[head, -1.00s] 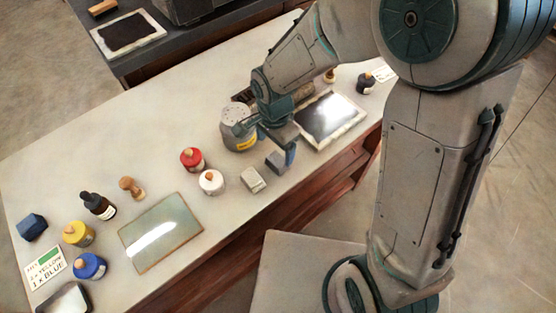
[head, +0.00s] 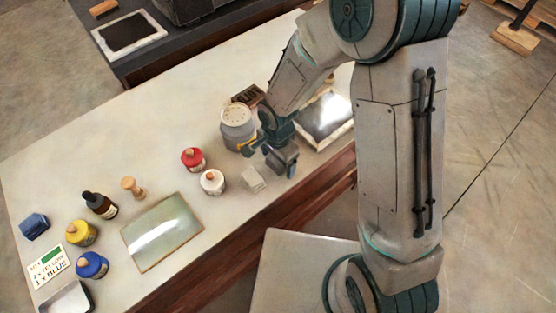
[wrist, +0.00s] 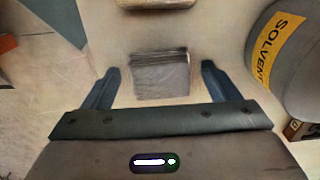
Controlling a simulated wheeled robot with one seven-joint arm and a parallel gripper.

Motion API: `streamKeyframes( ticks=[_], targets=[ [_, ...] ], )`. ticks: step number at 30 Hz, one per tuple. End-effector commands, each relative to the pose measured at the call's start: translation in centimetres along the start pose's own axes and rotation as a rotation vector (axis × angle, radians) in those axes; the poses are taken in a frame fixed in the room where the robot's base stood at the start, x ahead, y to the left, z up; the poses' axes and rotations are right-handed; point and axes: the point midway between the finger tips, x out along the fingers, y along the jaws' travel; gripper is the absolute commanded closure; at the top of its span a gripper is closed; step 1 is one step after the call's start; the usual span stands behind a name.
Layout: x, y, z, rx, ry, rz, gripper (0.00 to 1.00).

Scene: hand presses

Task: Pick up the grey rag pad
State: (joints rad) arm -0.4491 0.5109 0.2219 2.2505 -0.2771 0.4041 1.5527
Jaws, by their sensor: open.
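The grey rag pad (wrist: 160,76) is a small square block with layered edges. It lies on the table between the two fingers of my gripper (wrist: 160,70) in the wrist view, with a gap on each side. My gripper (head: 270,158) is open and low over the table in the head view. There it hides most or all of the pad. A second, paler block (head: 253,180) lies close by, left of the gripper; it also shows at the top edge of the wrist view (wrist: 154,3).
A grey solvent can (head: 238,130) stands just behind-left of my gripper. White (head: 212,181) and red (head: 192,159) jars stand to the left. A framed dark screen (head: 325,115) lies to the right. A glass plate (head: 162,232) lies farther left. The table's front edge is close.

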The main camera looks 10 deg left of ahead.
Motion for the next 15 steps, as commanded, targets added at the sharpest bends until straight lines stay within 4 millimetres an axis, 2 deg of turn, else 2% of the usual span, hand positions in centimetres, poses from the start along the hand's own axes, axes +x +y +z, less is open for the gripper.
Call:
streamKeyframes(
  ticks=[2, 3, 6, 8, 15],
  targets=[
    [-0.01, 0.0, -0.01, 0.0, 0.0, 0.0, 0.18],
    [-0.02, 0.0, -0.01, 0.0, 0.0, 0.0, 0.24],
    [-0.02, 0.0, -0.01, 0.0, 0.0, 0.0, 0.52],
    [-0.03, 0.0, -0.01, 0.001, 0.0, 0.0, 0.66],
    [-0.05, 0.0, -0.02, 0.001, 0.0, 0.0, 0.66]
  ],
)
